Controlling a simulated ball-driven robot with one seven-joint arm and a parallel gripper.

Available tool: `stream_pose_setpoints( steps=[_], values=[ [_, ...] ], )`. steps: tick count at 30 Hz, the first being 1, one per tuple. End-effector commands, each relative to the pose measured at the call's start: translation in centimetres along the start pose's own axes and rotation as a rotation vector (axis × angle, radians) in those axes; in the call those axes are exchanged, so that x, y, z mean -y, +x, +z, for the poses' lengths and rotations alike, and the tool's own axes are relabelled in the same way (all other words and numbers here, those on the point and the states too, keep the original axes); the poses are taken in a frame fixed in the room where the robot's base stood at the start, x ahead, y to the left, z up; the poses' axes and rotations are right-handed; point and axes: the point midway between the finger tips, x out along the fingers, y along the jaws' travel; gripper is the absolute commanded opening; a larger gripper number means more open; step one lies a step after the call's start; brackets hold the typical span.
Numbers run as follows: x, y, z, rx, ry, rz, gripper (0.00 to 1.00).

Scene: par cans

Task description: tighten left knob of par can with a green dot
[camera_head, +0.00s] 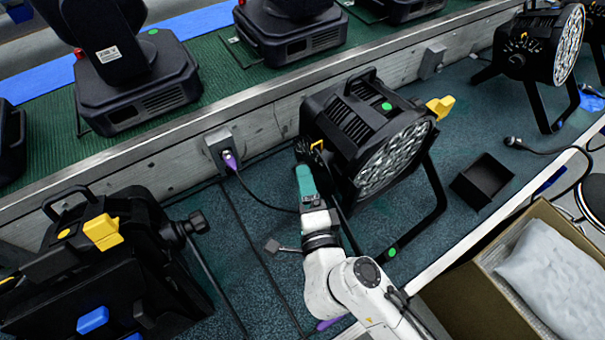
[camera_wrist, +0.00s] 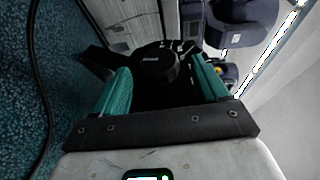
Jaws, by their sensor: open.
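The par can (camera_head: 345,115) with a green dot (camera_head: 386,106) on top stands on the blue-green floor in the middle of the head view, its lens facing right. A second green dot sits low on its stand. Its right knob (camera_head: 440,107) is yellow. At its left side a small yellow part (camera_head: 317,146) shows beside my gripper (camera_head: 303,160); the rest of the left knob is hidden. My gripper has teal fingers and reaches this left side. In the wrist view the fingers (camera_wrist: 161,66) are apart, with a dark round part (camera_wrist: 154,62) between or beyond them; contact cannot be told.
Another par can (camera_head: 135,235) with a yellow knob lies at lower left, another (camera_head: 535,45) at upper right. A socket box (camera_head: 220,145) with a purple plug is on the ledge. An open carton (camera_head: 455,285) and a small black box (camera_head: 482,180) are at right.

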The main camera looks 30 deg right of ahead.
Motion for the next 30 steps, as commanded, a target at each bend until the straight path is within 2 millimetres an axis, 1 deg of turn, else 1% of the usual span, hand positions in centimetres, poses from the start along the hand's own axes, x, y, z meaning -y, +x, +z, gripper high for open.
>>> stream_pose_setpoints(
  steps=[1, 3, 6, 10, 17, 30],
  values=[
    [0.1, 0.8, 0.1, 0.001, 0.001, -0.001, 0.74],
    [0.1, 1.5, 0.0, 0.000, -0.001, -0.001, 0.74],
    [0.0, 2.2, 0.0, 0.000, 0.000, 0.000, 0.74],
    [0.0, 2.6, 0.0, 0.000, 0.000, -0.001, 0.74],
    [0.0, 2.6, 0.0, 0.000, -0.001, 0.000, 0.74],
    [0.0, 2.6, 0.0, 0.001, -0.001, 0.000, 0.32]
  ],
)
